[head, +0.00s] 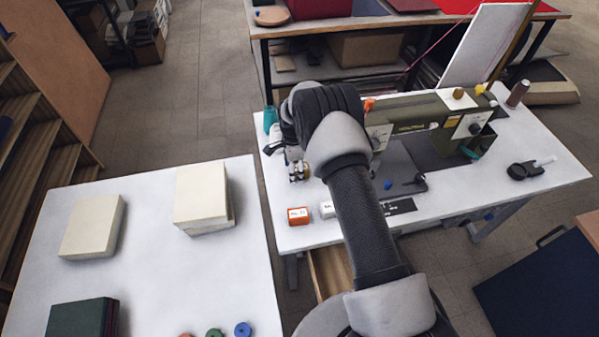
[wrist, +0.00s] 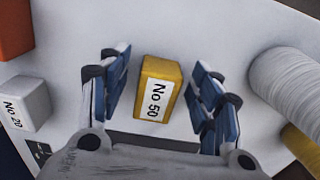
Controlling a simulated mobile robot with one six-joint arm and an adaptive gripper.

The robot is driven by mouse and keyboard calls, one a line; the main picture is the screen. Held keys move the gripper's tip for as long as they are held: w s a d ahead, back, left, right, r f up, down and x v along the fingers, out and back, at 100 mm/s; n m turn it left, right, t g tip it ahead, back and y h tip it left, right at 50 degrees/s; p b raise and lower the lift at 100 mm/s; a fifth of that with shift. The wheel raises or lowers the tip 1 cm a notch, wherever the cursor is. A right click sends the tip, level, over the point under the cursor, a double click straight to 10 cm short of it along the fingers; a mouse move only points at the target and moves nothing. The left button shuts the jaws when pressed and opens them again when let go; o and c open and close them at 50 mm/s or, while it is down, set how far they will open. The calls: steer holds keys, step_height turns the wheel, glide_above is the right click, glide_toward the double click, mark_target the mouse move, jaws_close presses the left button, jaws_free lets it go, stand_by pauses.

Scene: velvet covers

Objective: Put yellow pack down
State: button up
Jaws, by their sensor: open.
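The yellow pack (wrist: 158,90), labelled "No 50", stands on the white table top in the wrist view. My gripper (wrist: 160,76) is open, with its blue-padded fingers on either side of the pack. A gap shows between the pack and the fingers on both sides. In the head view my gripper (head: 298,176) is over the left end of the sewing table (head: 286,240), and a bit of yellow shows at its fingers.
An orange pack (head: 298,216) and a white pack (head: 327,209) stand nearby on the sewing table. A white thread cone (wrist: 288,82) and a yellow item (wrist: 303,146) are right of my fingers in the wrist view. The sewing machine (head: 425,125) stands to the right.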

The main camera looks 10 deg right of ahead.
steer(key=shift+c, duration=0.2)
steer(key=shift+r, duration=0.1)
steer(key=c, duration=1.2)
